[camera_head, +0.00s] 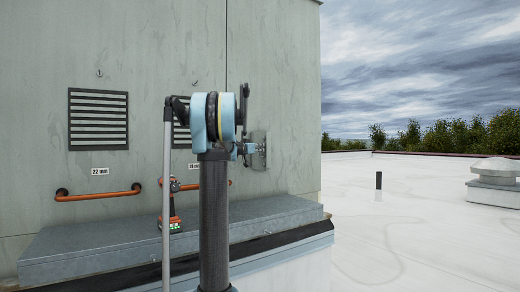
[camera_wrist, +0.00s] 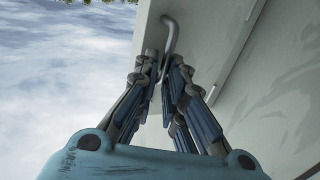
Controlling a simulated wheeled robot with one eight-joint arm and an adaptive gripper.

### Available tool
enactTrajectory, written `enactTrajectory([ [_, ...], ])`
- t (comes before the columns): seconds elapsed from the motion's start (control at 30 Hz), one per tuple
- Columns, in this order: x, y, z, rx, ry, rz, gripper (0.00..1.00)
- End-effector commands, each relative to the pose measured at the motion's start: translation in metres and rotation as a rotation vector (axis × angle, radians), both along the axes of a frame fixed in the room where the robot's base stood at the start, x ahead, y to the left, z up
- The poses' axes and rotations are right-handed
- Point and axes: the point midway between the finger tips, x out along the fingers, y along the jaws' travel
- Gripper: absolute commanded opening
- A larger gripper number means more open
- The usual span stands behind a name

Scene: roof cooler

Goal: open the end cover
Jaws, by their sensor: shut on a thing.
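In the wrist view, my gripper (camera_wrist: 164,72) is shut on a grey bent metal handle (camera_wrist: 170,35). The handle curves out from a pale panel surface (camera_wrist: 205,45), which I take to be the end cover. The handle's lower part is between the fingers and partly hidden by them. In the head view, the right-hand wall panel (camera_head: 285,90) of the grey-green cooler housing lies beyond a vertical seam. My arm stands in front of it and hides much of it. My gripper cannot be made out clearly there.
A metal plate (camera_head: 259,158) is on the wall beside my arm. Orange rails (camera_head: 97,195) and a louvred vent (camera_head: 98,119) are at left. A cordless tool (camera_head: 174,215) stands on the grey ledge (camera_head: 75,247). Open white roof (camera_head: 400,225) lies at right, with a vent cap (camera_head: 495,172).

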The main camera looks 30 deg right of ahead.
Motion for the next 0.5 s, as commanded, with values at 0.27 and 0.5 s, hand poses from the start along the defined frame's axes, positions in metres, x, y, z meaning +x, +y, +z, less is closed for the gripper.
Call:
enactTrajectory([
  [0.27, 0.0146, 0.0061, 0.0005, -0.007, 0.007, 0.023, 0.19],
  [0.5, 0.0091, 0.0036, 0.0004, -0.002, 0.002, 0.019, 0.27],
])
